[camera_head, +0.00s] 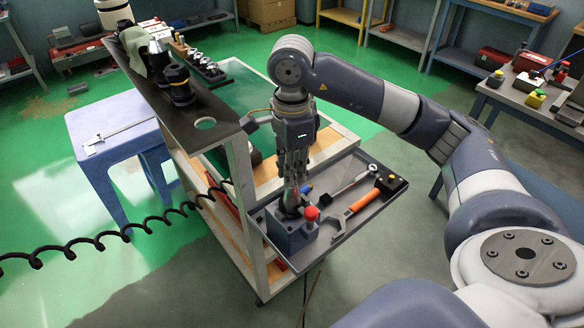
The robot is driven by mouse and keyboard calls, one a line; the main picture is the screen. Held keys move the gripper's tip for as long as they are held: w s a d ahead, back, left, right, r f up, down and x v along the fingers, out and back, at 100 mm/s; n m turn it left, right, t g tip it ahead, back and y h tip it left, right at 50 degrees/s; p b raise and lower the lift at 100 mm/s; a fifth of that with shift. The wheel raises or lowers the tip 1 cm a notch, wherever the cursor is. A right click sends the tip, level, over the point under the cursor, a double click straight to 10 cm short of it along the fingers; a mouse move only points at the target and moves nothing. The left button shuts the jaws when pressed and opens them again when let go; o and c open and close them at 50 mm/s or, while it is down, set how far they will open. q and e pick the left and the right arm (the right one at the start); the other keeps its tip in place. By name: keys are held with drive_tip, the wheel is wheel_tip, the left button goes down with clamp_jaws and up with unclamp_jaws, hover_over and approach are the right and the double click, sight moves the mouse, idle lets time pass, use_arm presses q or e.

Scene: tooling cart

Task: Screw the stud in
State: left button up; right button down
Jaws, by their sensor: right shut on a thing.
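My right gripper (292,182) points straight down over a blue-grey block (290,236) at the near left corner of the cart's side tray. Its fingers are shut on a slim metallic piece, apparently the stud (291,202), which stands upright at the top of the block. The fingers hide most of the stud, so I cannot tell how deep it sits. A red round knob (312,213) is at the block's right side. My left gripper is not in view.
On the grey tray (322,246) lie an orange-handled wrench (358,205), a ratchet (354,182) and a black block (391,184). A dark upper shelf (205,123) with black tool holders rises close on the left. A blue stool (110,112) stands beyond a coiled black cable (112,237).

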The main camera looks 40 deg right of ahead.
drive_tip(key=shift+f+b, duration=0.4)
drive_tip(key=shift+b, duration=0.3)
idle(0.8)
drive_tip(key=m, duration=0.6)
idle(0.3)
drive_tip(key=m, duration=0.6)
idle(0.3)
drive_tip(key=m+p, duration=0.1)
drive_tip(key=m, duration=0.5)
